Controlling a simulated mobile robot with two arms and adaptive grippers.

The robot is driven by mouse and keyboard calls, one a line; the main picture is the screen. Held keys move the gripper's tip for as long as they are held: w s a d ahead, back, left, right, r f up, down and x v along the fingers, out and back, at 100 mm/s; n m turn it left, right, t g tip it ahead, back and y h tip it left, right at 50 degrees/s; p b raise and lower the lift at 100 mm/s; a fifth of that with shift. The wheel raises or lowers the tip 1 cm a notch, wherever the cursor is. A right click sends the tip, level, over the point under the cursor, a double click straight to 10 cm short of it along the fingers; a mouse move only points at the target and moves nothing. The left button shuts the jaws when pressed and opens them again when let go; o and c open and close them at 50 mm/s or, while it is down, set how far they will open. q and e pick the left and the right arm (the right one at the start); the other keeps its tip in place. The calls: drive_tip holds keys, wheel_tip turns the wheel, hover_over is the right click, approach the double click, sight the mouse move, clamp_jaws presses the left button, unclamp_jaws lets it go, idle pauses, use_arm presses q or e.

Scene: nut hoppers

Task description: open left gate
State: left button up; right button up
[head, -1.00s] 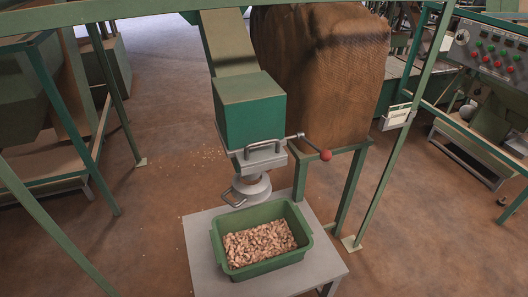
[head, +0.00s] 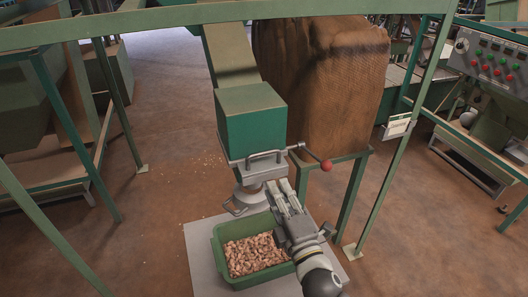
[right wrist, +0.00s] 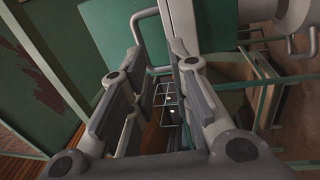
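A green hopper box (head: 252,126) hangs under a sloping chute, with a grey metal gate assembly (head: 258,174) at its bottom. A grey bar handle (head: 265,155) is on its front, and a lever with a red ball (head: 326,165) sticks out to the right. My right gripper (head: 279,187) is below and just in front of the gate. In the right wrist view its fingers (right wrist: 158,58) are apart with nothing clamped, and a grey bent bar (right wrist: 138,22) shows just beyond their tips. Whether they touch it I cannot tell. My left gripper is out of view.
A green tray of nuts (head: 222,235) stands on a grey table (head: 200,262) under the hopper, partly behind my right arm. A brown sack (head: 320,80) stands behind on a green frame. Green posts (head: 395,170) flank the space. A control panel (head: 495,62) is at upper right.

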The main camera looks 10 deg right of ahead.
sight(264, 154)
drive_tip(key=r+x, duration=0.1)
drive_tip(key=x, duration=0.2)
drive_tip(key=p+x, duration=0.1)
drive_tip(key=x, duration=0.3)
drive_tip(key=r+p+x, duration=0.1)
drive_tip(key=x, duration=0.3)
drive_tip(key=shift+s+r, duration=0.25)
drive_tip(key=shift+r, duration=0.05)
clamp_jaws()
